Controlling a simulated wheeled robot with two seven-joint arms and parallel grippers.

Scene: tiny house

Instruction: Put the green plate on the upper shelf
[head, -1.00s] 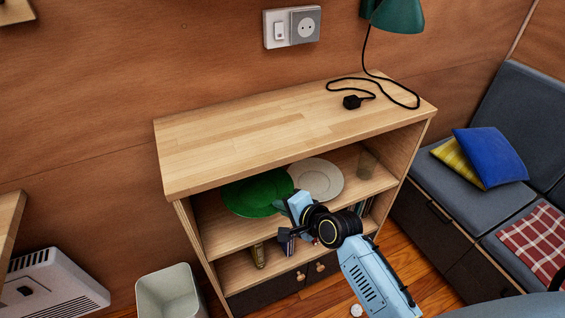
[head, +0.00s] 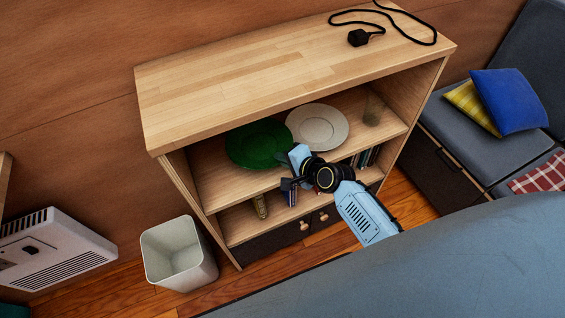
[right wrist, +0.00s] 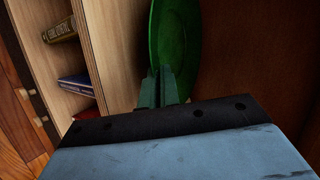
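The green plate (head: 257,143) is inside the wooden shelf unit, at the upper shelf (head: 215,188), left of a white plate (head: 318,125). I cannot tell whether its whole underside rests on the board. My right gripper (head: 291,170) reaches in from the front at the plate's near right rim. In the right wrist view, the fingers (right wrist: 164,88) are close together with the rim of the green plate (right wrist: 176,40) between them. The fingertips are partly hidden in the head view. My left gripper is not in view.
A glass (head: 374,109) stands at the right end of the upper shelf. The unit's top (head: 270,70) overhangs. A white bin (head: 178,255) stands at front left.

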